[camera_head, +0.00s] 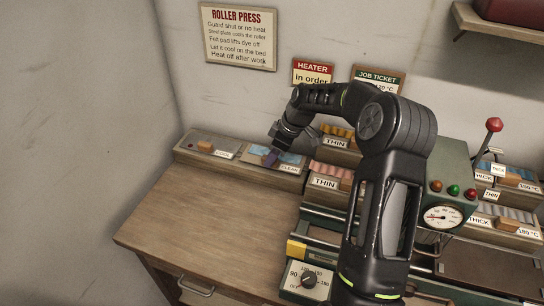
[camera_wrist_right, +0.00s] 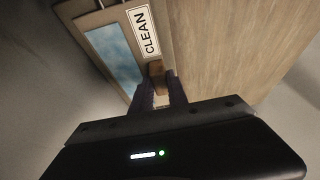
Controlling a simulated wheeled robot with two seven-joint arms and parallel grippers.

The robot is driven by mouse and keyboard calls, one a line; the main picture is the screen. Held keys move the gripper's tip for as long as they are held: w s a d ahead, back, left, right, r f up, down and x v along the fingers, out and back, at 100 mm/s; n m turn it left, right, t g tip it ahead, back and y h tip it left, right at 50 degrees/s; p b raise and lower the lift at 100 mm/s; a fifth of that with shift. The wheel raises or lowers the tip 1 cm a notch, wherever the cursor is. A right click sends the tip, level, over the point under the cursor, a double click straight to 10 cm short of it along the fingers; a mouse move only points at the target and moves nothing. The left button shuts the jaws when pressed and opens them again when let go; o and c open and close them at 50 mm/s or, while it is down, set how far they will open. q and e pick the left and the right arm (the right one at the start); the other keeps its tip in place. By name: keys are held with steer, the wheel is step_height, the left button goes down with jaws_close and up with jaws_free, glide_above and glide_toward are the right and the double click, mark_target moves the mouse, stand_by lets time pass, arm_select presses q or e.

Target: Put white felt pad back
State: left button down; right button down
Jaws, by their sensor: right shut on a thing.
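My right gripper (camera_head: 270,158) is over the left part of the tray labelled CLEAN (camera_head: 252,163), at the back of the bench. In the right wrist view the fingers (camera_wrist_right: 160,98) are closed on a small block, brown (camera_wrist_right: 156,69) with a pale whitish part (camera_wrist_right: 161,99), which fits the white felt pad. The fingers hide most of it. The CLEAN tray with its blue surface (camera_wrist_right: 116,54) shows beside the held block; whether they touch I cannot tell. My left gripper is not in view.
Left of the CLEAN tray is another tray (camera_head: 185,149) with a brown block (camera_head: 205,146). To the right are racks labelled THIN (camera_head: 324,183), a dial box (camera_head: 306,281) and a press with a gauge (camera_head: 441,216). The bench's left front (camera_head: 215,220) is clear.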

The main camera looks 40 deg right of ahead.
steer(key=shift+s+a+f+b, duration=0.1)
steer(key=shift+f+b, duration=0.3)
steer(key=shift+f, duration=0.1)
steer(key=c, duration=1.3)
jaws_free()
steer(key=shift+s+f, duration=0.1)
steer(key=shift+f, duration=0.1)
steer(key=shift+r+p, duration=0.75)
steer(key=shift+p, duration=0.1)
steer(key=b+v, duration=0.2)
steer(key=v, duration=1)
steer(key=shift+w, duration=0.25)
steer(key=shift+r, duration=0.1)
